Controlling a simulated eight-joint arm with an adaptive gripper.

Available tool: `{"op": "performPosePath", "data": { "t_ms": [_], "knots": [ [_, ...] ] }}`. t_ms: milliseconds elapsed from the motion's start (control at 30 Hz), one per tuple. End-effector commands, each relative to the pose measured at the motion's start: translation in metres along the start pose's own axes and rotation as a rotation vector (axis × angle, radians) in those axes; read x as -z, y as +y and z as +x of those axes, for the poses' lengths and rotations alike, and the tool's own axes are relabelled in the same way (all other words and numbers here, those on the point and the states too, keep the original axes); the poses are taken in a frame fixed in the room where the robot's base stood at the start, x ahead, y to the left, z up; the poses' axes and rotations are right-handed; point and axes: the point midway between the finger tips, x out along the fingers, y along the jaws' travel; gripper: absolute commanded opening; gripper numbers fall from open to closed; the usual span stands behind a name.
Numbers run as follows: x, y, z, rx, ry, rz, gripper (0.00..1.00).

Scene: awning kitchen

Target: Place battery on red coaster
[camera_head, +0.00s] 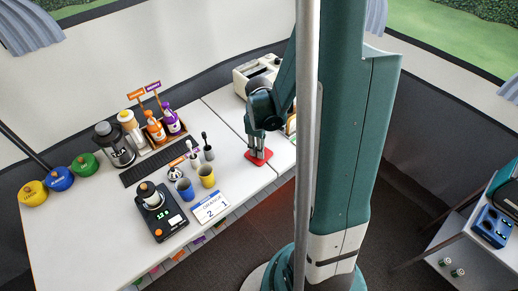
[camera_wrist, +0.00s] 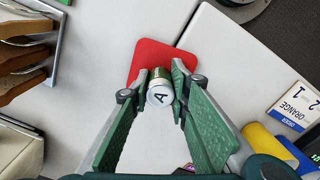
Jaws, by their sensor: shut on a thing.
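The red coaster (camera_head: 259,157) lies flat on the white counter near its front edge, under my gripper (camera_head: 257,147). In the wrist view the coaster (camera_wrist: 150,53) shows beyond the fingers. My gripper (camera_wrist: 160,88) is shut on the battery (camera_wrist: 159,95), a small cylinder with a green side and a white end marked "A". The battery is between the green fingertips and overlaps the coaster's near part in this view. I cannot tell whether the battery touches the coaster. In the head view the battery is too small and hidden to make out.
A toaster (camera_head: 257,74) stands behind the coaster. A seam (camera_wrist: 187,28) crosses the counter beside the coaster.

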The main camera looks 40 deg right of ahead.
Motion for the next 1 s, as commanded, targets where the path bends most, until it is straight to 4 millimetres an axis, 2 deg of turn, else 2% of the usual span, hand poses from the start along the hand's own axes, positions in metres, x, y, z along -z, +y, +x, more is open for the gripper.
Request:
{"op": "performPosePath", "data": {
  "t_ms": [300, 333, 433, 1000],
  "knots": [
    [0.0, 0.0, 0.004, 0.0, 0.0, 0.0, 0.05],
    [0.0, 0.0, 0.0032, 0.0, 0.0, 0.0, 0.23],
    [0.0, 0.0, 0.0027, 0.0, 0.0, 0.0, 0.34],
    [-0.0001, -0.0001, -0.004, 0.0, 0.0, 0.0, 0.34]
  ]
}}
